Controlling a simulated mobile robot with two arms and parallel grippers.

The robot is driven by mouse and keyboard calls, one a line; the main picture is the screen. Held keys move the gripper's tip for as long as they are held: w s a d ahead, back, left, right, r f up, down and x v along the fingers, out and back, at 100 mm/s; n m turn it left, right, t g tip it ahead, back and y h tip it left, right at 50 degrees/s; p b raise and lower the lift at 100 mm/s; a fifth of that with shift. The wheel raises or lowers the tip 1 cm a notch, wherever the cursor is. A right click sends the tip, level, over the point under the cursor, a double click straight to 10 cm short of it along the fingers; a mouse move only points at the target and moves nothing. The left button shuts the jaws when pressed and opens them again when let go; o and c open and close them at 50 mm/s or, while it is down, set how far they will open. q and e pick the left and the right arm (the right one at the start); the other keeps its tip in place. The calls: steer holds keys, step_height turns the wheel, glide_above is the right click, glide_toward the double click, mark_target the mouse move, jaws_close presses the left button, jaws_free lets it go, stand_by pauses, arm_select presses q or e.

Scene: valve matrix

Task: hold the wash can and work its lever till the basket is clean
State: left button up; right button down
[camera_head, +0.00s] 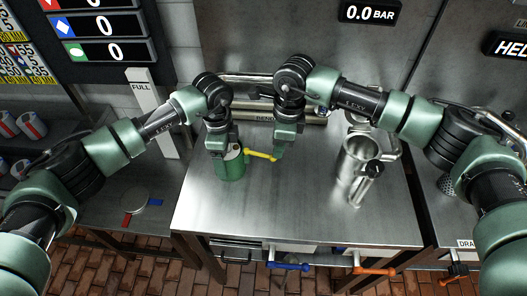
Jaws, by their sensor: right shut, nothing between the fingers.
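The green wash can (230,168) stands upright on the steel table, left of its middle. Its yellow lever (261,155) sticks out to the right from near the top. My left gripper (217,152) points down at the can's upper left; its fingertips are too dark and small to tell if they grip it. My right gripper (279,153) is shut and empty, pointing down at the lever's outer end. I cannot tell if it touches the lever. I cannot make out a basket for certain.
A tall steel vessel (353,170) with a black-knobbed handle stands on the table to the right. The steel table (300,210) is bare in front. Blue (289,266) and orange (374,271) valve handles stick out below its front edge. Striped cans sit on the left shelf.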

step_height(320, 180, up, 12)
steer(key=d, duration=0.1)
steer(key=shift+d, duration=0.15)
stand_by(0.5)
steer(key=a+r+n, duration=0.1)
steer(key=n, duration=0.5)
steer(key=w+a+r+n+t+h, duration=0.1)
steer(key=a+n, duration=0.1)
steer(key=n, duration=0.4)
steer(key=a+r+n+t, duration=0.1)
steer(key=a+n, duration=0.1)
steer(key=n, duration=0.4)
steer(key=shift+w+h, duration=0.15)
steer(key=shift+h, duration=0.15)
